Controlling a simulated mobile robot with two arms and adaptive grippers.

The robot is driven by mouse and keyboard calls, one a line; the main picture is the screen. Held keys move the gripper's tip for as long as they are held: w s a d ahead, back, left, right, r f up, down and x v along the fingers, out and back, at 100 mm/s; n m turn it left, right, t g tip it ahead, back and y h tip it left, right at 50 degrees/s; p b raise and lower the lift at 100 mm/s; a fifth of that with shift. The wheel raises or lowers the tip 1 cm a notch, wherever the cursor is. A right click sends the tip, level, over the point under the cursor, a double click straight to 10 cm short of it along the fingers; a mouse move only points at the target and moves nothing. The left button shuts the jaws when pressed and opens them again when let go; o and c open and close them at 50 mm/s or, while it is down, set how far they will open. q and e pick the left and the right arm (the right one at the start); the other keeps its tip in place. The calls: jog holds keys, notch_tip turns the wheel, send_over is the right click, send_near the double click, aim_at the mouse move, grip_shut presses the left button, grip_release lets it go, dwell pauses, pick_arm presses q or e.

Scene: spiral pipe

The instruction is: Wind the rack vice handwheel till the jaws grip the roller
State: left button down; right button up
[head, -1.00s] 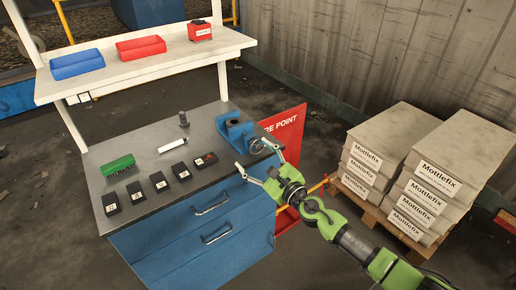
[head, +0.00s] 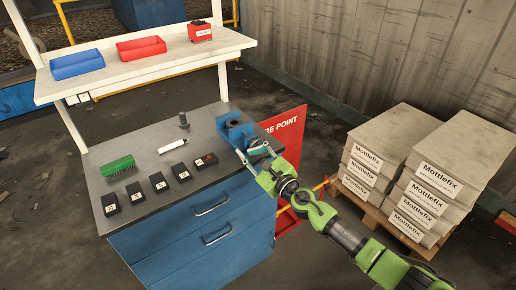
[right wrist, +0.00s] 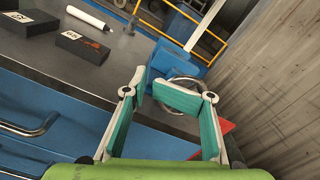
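The blue vice (head: 232,128) stands at the bench's right end. A dark round shape shows at its top; I cannot tell whether it is the roller in the jaws. The metal handwheel (right wrist: 184,98) is a ring on the vice's near side, partly hidden by a fingertip. My right gripper (head: 256,152) is open, its two fingers spread toward the handwheel. In the right wrist view, the gripper (right wrist: 176,92) has the ring between or just beyond its fingertips; I cannot tell whether they touch it. My left gripper is not in view.
A red sign panel (head: 290,130) stands beside the bench. Stacked boxes (head: 440,170) sit on a pallet at right.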

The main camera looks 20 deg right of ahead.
aim_at(261, 138)
jog(key=shift+w+a, duration=0.1)
grip_shut()
jog(key=shift+w+d+r+m, duration=0.15)
jog(key=shift+d+m, duration=0.1)
jog(key=shift+m, duration=0.65)
jog(key=m, duration=0.2)
jog(key=d+r+m+p, duration=0.1)
jog(key=m, duration=0.2)
jog(key=d+r+m+p, duration=0.1)
jog(key=m, duration=0.2)
jog(key=shift+w+r, duration=0.15)
jog(key=m+p, duration=0.1)
jog(key=m, duration=0.1)
jog(key=d+m+p, duration=0.1)
jog(key=m, duration=0.2)
jog(key=r+m+p, duration=0.1)
jog(key=m, duration=0.1)
jog(key=shift+w+d+m, duration=0.3)
jog(key=shift+d, duration=0.1)
jog(key=shift+w+d+f+m+p, duration=0.1)
jog(key=shift+d+m+p, duration=0.1)
jog(key=shift+m, duration=0.35)
jog(key=shift+w+d+m+p, duration=0.1)
jog(key=shift+m+p, duration=0.05)
jog(key=shift+m, duration=0.4)
jog(key=shift+s+a, duration=0.1)
jog(key=shift+a, duration=0.1)
jog(key=o, duration=1.5)
grip_release()
jog(key=shift+s, duration=0.1)
